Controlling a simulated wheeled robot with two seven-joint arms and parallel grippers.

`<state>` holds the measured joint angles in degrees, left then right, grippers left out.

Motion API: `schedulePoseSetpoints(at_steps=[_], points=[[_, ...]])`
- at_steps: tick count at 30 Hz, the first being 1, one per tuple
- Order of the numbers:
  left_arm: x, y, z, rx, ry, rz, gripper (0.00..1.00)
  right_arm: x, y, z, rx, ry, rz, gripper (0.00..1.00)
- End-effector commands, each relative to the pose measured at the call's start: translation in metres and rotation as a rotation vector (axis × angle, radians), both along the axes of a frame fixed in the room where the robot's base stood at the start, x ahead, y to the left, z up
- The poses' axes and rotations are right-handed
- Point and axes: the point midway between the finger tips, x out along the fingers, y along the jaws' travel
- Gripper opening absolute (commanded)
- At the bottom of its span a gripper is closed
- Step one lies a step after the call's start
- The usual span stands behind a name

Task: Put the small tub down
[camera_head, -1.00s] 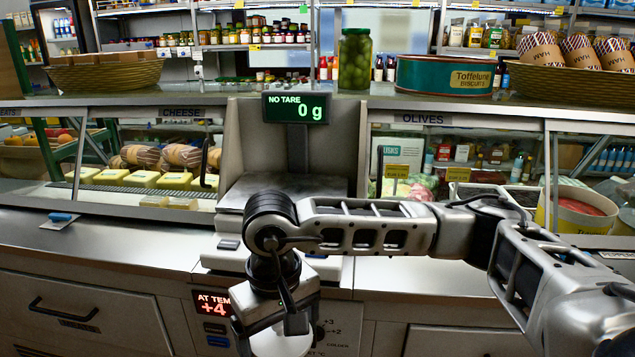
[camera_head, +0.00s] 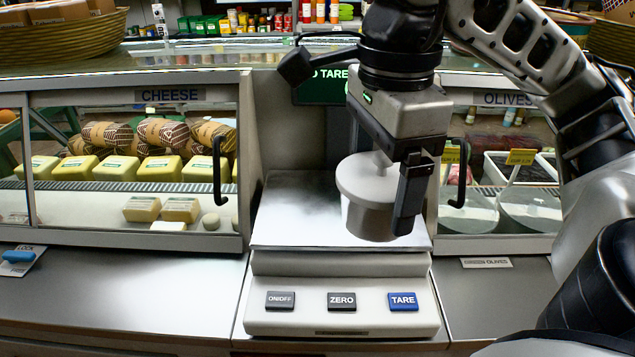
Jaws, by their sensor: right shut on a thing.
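The small tub (camera_head: 365,213) is round, with a pale lid and a grey body. It is in my right gripper (camera_head: 385,195), which is shut on it; one dark finger shows on the tub's right side. The tub is upright over the right part of the scale's flat plate (camera_head: 290,215). I cannot tell whether its base touches the plate. My left gripper is not in view.
The cheese case (camera_head: 140,95) stands left and the olives case (camera_head: 500,240) right. The steel counter (camera_head: 140,300) at left is mostly clear, with a blue-topped item (camera_head: 18,256).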

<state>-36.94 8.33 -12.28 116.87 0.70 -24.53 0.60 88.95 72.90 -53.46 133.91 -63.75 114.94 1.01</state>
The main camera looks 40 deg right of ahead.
Motion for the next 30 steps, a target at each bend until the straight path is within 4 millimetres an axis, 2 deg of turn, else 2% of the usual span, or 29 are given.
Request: schedulePoseSetpoints(at_steps=[2, 5, 9, 14, 15, 17, 18, 28, 30], points=[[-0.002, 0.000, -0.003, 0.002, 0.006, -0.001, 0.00, 0.002, -0.002, 0.000, -0.001, 0.000, -0.026, 0.60], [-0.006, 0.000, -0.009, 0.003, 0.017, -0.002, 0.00, 0.016, -0.006, -0.008, 0.000, 0.003, -0.036, 0.60], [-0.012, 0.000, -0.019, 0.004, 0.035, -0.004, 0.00, 0.049, -0.014, -0.024, 0.001, 0.005, -0.036, 0.60], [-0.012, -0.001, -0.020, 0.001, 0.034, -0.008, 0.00, 0.087, -0.024, -0.042, 0.001, 0.004, -0.034, 0.60], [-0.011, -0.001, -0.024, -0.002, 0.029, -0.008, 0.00, 0.094, -0.026, -0.054, 0.000, 0.005, -0.033, 0.60], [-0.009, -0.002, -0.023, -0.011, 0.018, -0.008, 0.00, 0.102, -0.028, -0.066, 0.000, 0.005, -0.032, 0.60], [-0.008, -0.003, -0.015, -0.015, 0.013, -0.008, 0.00, 0.107, -0.030, -0.068, -0.001, 0.005, -0.033, 0.60], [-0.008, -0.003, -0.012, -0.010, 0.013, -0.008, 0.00, 0.131, -0.036, -0.095, -0.002, 0.001, -0.032, 0.60], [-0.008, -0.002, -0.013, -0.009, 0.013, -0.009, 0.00, 0.133, -0.037, -0.106, -0.003, 0.003, -0.031, 0.60]])
